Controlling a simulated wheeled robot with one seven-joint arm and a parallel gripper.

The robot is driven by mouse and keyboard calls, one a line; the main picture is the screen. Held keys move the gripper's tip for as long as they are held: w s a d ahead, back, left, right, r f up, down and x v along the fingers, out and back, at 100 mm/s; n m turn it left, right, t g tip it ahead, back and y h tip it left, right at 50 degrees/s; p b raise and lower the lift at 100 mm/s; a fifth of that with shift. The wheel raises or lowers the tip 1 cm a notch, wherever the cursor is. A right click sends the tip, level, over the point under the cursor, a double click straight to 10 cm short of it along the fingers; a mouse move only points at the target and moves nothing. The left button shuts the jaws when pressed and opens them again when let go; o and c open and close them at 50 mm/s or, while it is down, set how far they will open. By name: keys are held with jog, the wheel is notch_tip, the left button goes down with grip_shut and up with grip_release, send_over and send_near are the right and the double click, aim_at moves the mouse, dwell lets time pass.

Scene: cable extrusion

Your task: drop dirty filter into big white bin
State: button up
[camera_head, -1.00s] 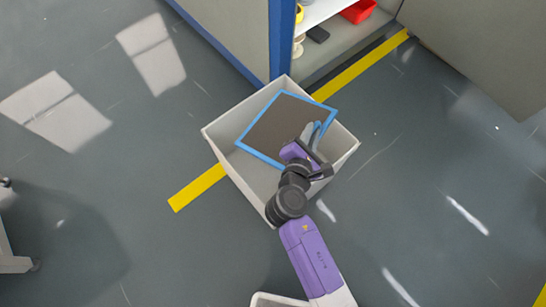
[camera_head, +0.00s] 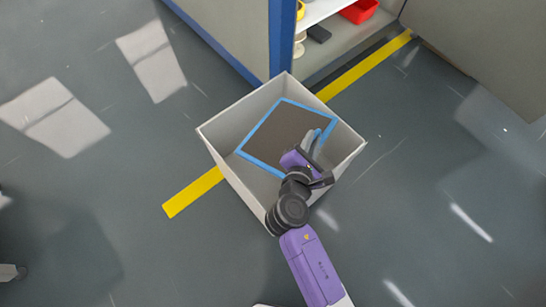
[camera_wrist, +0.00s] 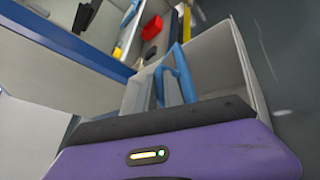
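The dirty filter (camera_head: 284,131) is a dark brown panel in a blue frame. In the head view it is inside the opening of the big white bin (camera_head: 228,160), tilted; whether its lower edge touches the bin floor I cannot tell. My gripper (camera_head: 313,143) is at the filter's right side, inside the bin's right part, and appears shut on its blue handle. In the wrist view the blue handle (camera_wrist: 183,72) shows at the grey fingers of my gripper (camera_wrist: 160,90). The bin's pale wall (camera_wrist: 222,62) is to the right there. My gripper hides part of the filter.
A blue-edged cabinet (camera_head: 282,40) stands right behind the bin, with a red tray (camera_head: 358,11) on its shelf. A yellow floor line (camera_head: 192,192) runs under the bin. The floor left and right of the bin is clear.

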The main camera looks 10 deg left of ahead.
jog(key=o, duration=0.5)
jog(key=shift+o, duration=0.2)
jog(key=p+v, duration=0.2)
jog(key=v, duration=0.5)
jog(key=shift+s+a+r+p, duration=0.1)
jog(key=shift+s+p, duration=0.25)
jog(key=shift+s, duration=0.05)
